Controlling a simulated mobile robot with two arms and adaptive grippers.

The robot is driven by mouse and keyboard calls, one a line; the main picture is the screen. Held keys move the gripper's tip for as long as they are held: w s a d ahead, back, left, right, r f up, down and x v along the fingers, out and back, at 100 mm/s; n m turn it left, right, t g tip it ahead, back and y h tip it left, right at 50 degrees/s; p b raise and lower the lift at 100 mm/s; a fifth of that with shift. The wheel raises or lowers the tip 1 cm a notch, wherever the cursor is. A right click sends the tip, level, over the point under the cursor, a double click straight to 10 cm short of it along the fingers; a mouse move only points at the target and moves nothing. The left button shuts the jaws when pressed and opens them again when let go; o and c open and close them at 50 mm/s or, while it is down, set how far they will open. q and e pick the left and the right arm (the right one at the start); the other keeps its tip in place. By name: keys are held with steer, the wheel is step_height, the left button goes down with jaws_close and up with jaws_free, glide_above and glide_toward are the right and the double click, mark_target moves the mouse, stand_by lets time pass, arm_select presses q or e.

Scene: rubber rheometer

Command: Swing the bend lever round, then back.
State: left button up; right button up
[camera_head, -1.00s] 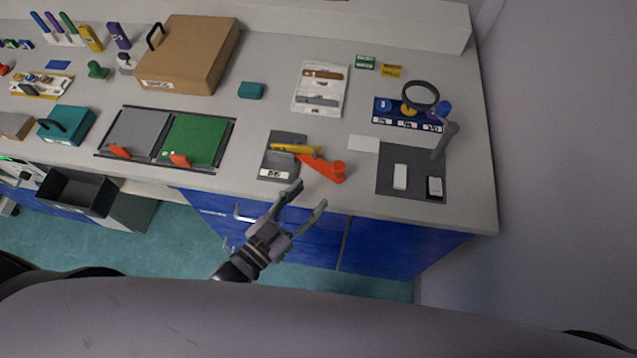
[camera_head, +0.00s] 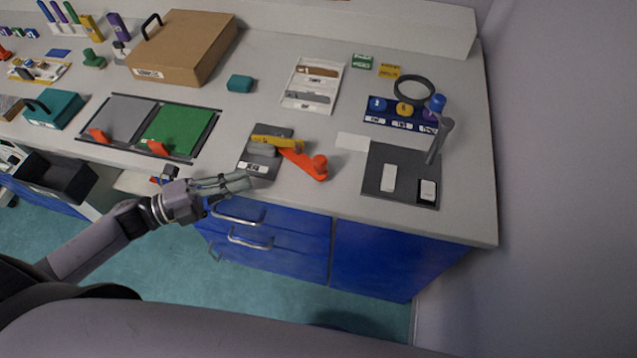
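The bend lever is an orange-red arm with a round knob (camera_head: 319,164). It reaches to the right and toward the front from a dark grey bending fixture (camera_head: 254,160) near the bench's front edge. A yellow bar (camera_head: 277,142) lies across the fixture, beside a grey block. My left gripper (camera_head: 250,179) comes in from the left at the bench's front edge. Its fingers point right, with a gap between them, and look empty. They are just in front of the fixture, left of the lever knob and apart from it. My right gripper is not in view.
Right of the lever are a white card (camera_head: 352,141) and a dark mat (camera_head: 376,169) with a grey upright post (camera_head: 439,140). Left is a tray with a green panel (camera_head: 181,131) and orange handles. Blue drawers (camera_head: 268,236) with metal handles lie below the bench edge.

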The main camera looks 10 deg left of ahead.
mark_target(305, 156)
arm_select(q)
steer(key=shift+a+f+m+g, duration=0.1)
steer(key=shift+a+m+g, duration=0.15)
steer(key=shift+m, duration=0.25)
steer(key=shift+a+m+g, duration=0.1)
steer(key=shift+m+g, duration=0.15)
steer(key=shift+m, duration=0.25)
jaws_close()
steer(key=shift+m, duration=0.3)
steer(key=x, duration=0.1)
steer(key=p+x, duration=0.1)
steer(key=x, duration=0.3)
steer(key=shift+r, duration=0.4)
steer(key=p+x, duration=0.2)
steer(key=x, duration=0.5)
steer(key=shift+w+d+p, duration=0.1)
steer(key=shift+d+p, duration=0.1)
steer(key=shift+p, duration=0.2)
steer(key=shift+w+d+f, duration=0.2)
steer(key=shift+w+d, duration=0.05)
steer(key=shift+d, duration=0.25)
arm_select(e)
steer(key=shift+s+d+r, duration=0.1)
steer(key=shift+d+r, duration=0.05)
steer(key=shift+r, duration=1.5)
arm_select(q)
steer(key=shift+d, duration=0.1)
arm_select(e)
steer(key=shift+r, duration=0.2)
